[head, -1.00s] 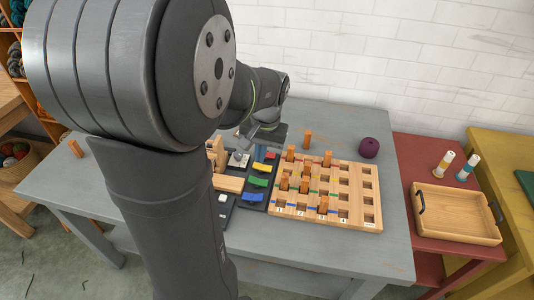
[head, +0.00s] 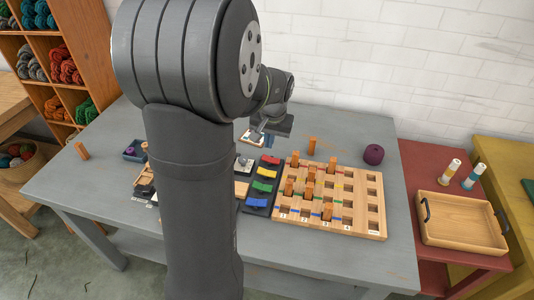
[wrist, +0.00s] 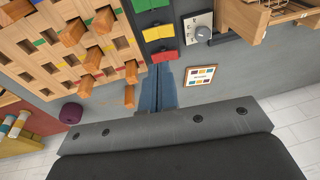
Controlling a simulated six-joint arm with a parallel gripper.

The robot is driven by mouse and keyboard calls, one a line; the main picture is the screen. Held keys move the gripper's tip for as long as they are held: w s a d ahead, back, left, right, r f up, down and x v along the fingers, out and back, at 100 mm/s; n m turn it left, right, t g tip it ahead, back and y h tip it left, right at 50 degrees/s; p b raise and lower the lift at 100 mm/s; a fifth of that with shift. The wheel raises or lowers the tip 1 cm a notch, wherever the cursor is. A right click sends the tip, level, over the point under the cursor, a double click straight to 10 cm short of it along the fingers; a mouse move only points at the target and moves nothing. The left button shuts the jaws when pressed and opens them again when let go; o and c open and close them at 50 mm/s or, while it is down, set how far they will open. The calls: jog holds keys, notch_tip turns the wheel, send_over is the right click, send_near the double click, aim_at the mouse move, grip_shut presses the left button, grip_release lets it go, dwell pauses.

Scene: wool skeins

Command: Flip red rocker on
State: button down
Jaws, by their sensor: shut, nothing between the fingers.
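The red rocker (head: 270,160) is at the far end of a dark switch strip (head: 249,209), with yellow (head: 266,172), green (head: 262,187) and blue (head: 256,202) rockers nearer the front. In the wrist view the red rocker (wrist: 163,56) shows just beyond my fingertips. My gripper (wrist: 159,68) is shut and empty, its blue-grey fingers together. In the head view my gripper (head: 264,136) hangs behind the strip's far end. I cannot tell whether the tips touch the rocker, or which way it is tilted.
A wooden peg board (head: 374,227) with several orange pegs stands right of the strip. A loose peg (head: 311,146) and a purple ball of wool (head: 373,154) lie behind it. A card with coloured squares (wrist: 200,76) and a dial plate (wrist: 199,31) are near my fingers.

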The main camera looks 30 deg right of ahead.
jog(key=w+d+f+t+h, duration=0.1)
jog(key=w+d, duration=0.3)
jog(key=w, duration=0.1)
jog(key=shift+w, duration=0.3)
send_near(265, 157)
jog(key=x, duration=0.5)
jog(key=shift+w+d+f, duration=0.1)
jog(key=shift+d+f, duration=0.05)
jog(key=shift+d, duration=0.1)
jog(key=shift+w+a+f, duration=0.1)
jog(key=shift+f, duration=0.35)
